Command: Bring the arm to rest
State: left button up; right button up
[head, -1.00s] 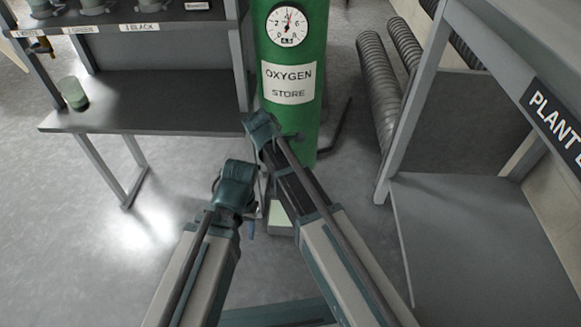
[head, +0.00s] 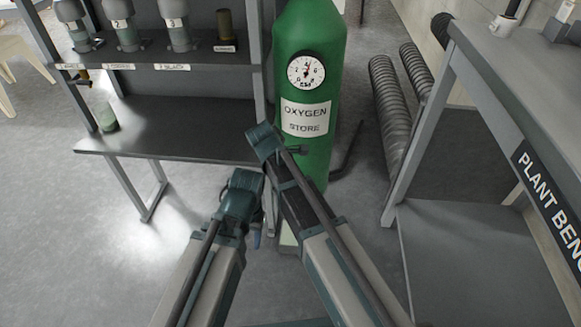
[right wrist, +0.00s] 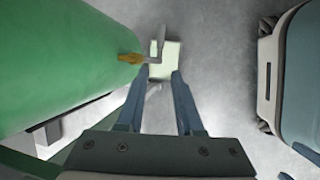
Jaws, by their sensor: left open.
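My two arms reach forward from the bottom of the head view, their elbows close together in front of the green oxygen cylinder (head: 310,160). My left gripper (head: 257,228) hangs low beside the left elbow, mostly hidden by the arm. It is open, and I see nothing held in it. My right gripper is hidden behind my arm in the head view.
A grey shelf unit (head: 175,143) with labelled canisters and a greenish cup (head: 106,117) stands left. The plant bench (head: 500,110) stands right. A pale block (right wrist: 164,62) lies low beside the cylinder, beyond my right fingers. Ribbed hoses (head: 390,105) lie behind. Floor at lower left is clear.

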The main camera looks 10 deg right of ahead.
jog(key=s+d+f+m+y, duration=0.1)
jog(key=s+d+m+y, duration=0.1)
jog(key=s+d+m, duration=0.35)
jog(key=s+d+m+y, duration=0.2)
jog(key=s+d+m, duration=0.1)
jog(key=s+m, duration=0.55)
jog(key=s+a+r+n+g+h+p, duration=0.1)
jog(key=s+a+r+n+p, duration=0.3)
jog(key=a, duration=0.6)
notch_tip(320, 180, up, 39)
jog(key=m+p, duration=0.1)
jog(key=p, duration=3.8)
jog(key=shift+a+f, duration=0.2)
jog(key=shift+a, duration=0.15)
jog(key=shift+s, duration=0.1)
